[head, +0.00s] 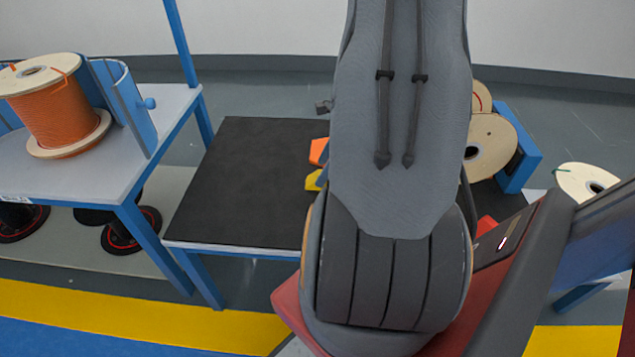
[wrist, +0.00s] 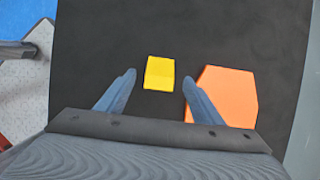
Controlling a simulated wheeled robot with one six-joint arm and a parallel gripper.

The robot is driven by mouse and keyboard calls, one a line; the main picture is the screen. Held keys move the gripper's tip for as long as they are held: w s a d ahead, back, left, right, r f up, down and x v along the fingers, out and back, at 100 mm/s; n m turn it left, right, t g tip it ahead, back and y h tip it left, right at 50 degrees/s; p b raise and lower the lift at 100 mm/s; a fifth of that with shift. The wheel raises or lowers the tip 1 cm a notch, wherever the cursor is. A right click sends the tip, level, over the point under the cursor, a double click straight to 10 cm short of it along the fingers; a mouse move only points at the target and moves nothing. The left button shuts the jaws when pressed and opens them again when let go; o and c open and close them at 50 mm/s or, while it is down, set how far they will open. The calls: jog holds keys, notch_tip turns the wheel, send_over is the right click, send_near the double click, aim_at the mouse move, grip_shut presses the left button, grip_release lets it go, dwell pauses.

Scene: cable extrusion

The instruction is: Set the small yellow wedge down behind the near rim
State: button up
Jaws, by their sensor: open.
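The small yellow wedge (wrist: 159,73) lies on the black tabletop (wrist: 110,30) in the wrist view, just ahead of and between my fingertips. My gripper (wrist: 159,82) is open, with one finger to each side of the wedge and a gap on both sides. In the head view a bit of the yellow wedge (head: 313,180) shows at the left edge of my arm, which hides the rest of it and most of my gripper. I cannot make out which rim is the near rim.
A larger orange block (wrist: 222,96) lies right of the wedge, close under my right finger. In the head view, a table with an orange cable spool (head: 62,112) stands at left, and wooden reels (head: 488,148) stand at right. The black top's left part is clear.

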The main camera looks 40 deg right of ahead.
jog(key=shift+x, duration=1.1)
jog(key=c, duration=1.3)
